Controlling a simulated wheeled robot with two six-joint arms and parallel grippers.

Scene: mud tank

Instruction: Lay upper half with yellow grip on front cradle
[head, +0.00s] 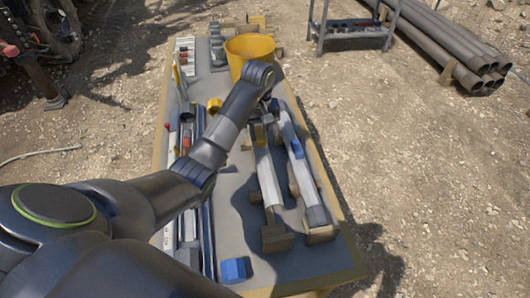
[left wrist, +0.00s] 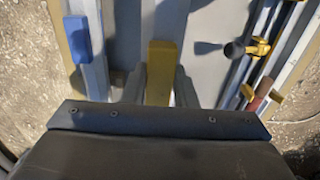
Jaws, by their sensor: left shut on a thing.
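The long grey half with the yellow grip (head: 266,180) lies lengthwise at the middle of the table. Its yellow grip (left wrist: 161,72) is between the two fingers of my left gripper (left wrist: 159,85), which is shut on it. In the head view the arm partly hides the gripper and the far end of the half. A wooden cradle block (head: 277,239) is at the half's near end; I cannot tell whether they touch. A similar grey half with a blue grip (head: 297,150) lies to the right, with a wooden block (head: 320,235) at its near end. My right gripper is not in view.
A yellow bucket (head: 249,50) stands at the table's far end. Long rails and tools (head: 186,140) line the left side. A blue block (head: 233,269) sits near the front edge. A rack (head: 352,28) and pipes (head: 440,40) stand on the ground beyond.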

